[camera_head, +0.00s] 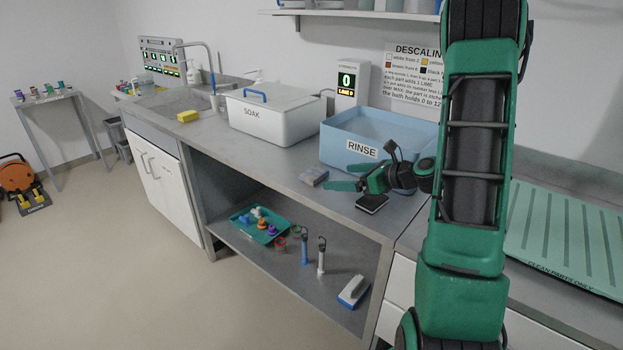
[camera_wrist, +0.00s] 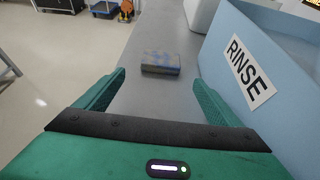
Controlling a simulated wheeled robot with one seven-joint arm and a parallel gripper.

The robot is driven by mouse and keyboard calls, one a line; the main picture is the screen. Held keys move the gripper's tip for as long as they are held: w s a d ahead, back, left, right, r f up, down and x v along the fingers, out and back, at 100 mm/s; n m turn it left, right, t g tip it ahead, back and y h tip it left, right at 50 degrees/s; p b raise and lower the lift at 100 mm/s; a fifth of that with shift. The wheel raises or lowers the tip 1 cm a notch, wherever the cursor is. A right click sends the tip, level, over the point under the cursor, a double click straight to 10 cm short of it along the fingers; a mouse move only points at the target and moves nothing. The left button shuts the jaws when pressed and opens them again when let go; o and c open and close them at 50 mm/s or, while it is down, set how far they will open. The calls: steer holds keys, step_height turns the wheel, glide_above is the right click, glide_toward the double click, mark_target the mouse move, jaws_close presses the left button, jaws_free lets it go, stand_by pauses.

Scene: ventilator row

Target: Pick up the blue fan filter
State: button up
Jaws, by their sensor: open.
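A small flat block with a patchy blue and grey-brown top, which fits the blue fan filter (camera_head: 313,177), lies on the grey counter near its front edge, left of the rinse tub. It also shows in the wrist view (camera_wrist: 160,64), ahead of the jaws and roughly centred between them. My gripper (camera_head: 346,177) is open and empty, low over the counter in front of the tub. In the wrist view its green fingers (camera_wrist: 160,78) are spread wider than the block, which lies just beyond the fingertips, not touching them.
The blue rinse tub (camera_head: 375,135) stands close to my gripper on the right. A white soak box (camera_head: 275,115) stands farther left, with a yellow sponge (camera_head: 188,116) beyond. Counter around the filter is clear.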

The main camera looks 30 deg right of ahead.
mark_target(316, 174)
steer(key=x, duration=0.5)
steer(key=shift+a, duration=0.1)
steer(key=w, duration=0.1)
steer(key=w+a, duration=0.1)
steer(key=w, duration=0.1)
steer(key=shift+w+a+f, duration=0.15)
steer(key=shift+w+f, duration=0.05)
steer(key=shift+w, duration=0.1)
steer(key=shift+w+a+f, duration=0.2)
steer(key=shift+w+f, duration=0.05)
steer(key=shift+w, duration=0.3)
steer(key=shift+c, duration=0.3)
steer(key=c, duration=1)
